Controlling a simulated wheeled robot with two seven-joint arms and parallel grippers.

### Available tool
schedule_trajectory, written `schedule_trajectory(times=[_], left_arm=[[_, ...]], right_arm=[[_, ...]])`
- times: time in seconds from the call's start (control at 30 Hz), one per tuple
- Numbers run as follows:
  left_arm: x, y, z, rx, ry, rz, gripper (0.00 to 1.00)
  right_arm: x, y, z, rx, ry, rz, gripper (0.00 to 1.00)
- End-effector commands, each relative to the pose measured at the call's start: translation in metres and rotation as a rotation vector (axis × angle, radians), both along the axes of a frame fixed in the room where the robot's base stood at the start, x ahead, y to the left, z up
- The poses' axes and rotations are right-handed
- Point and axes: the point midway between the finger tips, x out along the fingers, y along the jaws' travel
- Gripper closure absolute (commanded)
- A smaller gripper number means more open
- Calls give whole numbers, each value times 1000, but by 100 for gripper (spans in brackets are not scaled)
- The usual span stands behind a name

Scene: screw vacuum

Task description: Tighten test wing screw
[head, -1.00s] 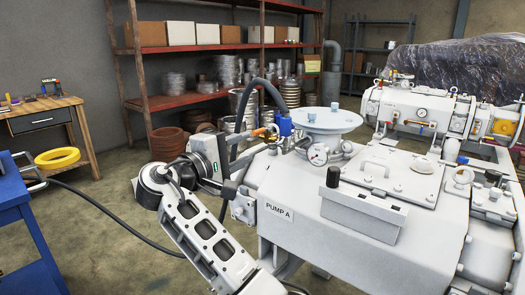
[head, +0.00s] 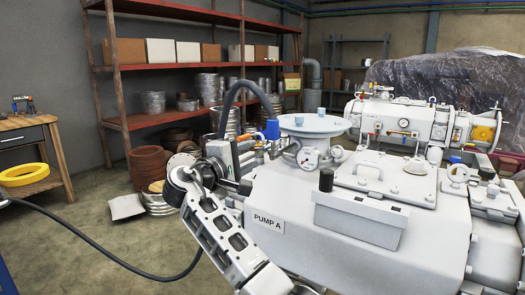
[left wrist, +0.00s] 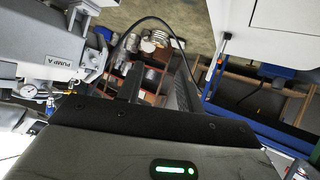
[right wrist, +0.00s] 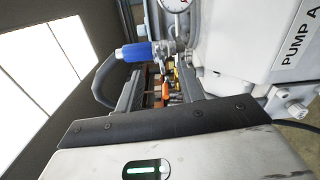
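The white pump marked PUMP A (head: 330,215) fills the right half of the head view, with a gauge and a blue-capped fitting (head: 272,130) at its far left side. My right gripper (head: 250,150) is beside that fitting. In the right wrist view, my right gripper (right wrist: 162,85) has its fingers apart. A small orange part (right wrist: 166,90) shows in the gap, and I cannot tell whether it is the wing screw. The blue fitting (right wrist: 134,52) is just beyond one finger. My left gripper (left wrist: 158,85) is open and empty, away from the pump, and not visible in the head view.
A dark hose (head: 222,108) arches up from the blue fitting and passes close to my right gripper. A red shelf (head: 150,70) stands behind, and a wooden bench (head: 25,138) with a yellow ring (head: 22,174) is at left.

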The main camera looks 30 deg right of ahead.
Motion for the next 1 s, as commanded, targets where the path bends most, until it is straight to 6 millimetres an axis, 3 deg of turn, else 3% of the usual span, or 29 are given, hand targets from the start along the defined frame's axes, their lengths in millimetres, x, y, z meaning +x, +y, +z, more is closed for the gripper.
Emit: schedule_trajectory(times=[0.1, 0.3, 0.73, 0.87, 0.9, 1.0], left_arm=[[0, 1, -2, 1, 3, 1, 64], [1, 1, -3, 1, 4, 2, 64], [3, 0, -4, -4, 5, 8, 64], [3, 0, -4, -4, 5, 8, 64], [3, 0, -4, -4, 5, 8, 64], [3, 0, -4, -5, 6, 7, 64]], right_arm=[[9, -24, 0, -1, -1, -3, 62], [20, -49, 0, -1, 0, -1, 62], [24, -58, 0, 2, -1, 1, 62], [24, -58, 0, 1, -1, 1, 95], [24, -58, 0, 1, -1, 1, 100], [24, -57, 0, 0, -1, 1, 100]])
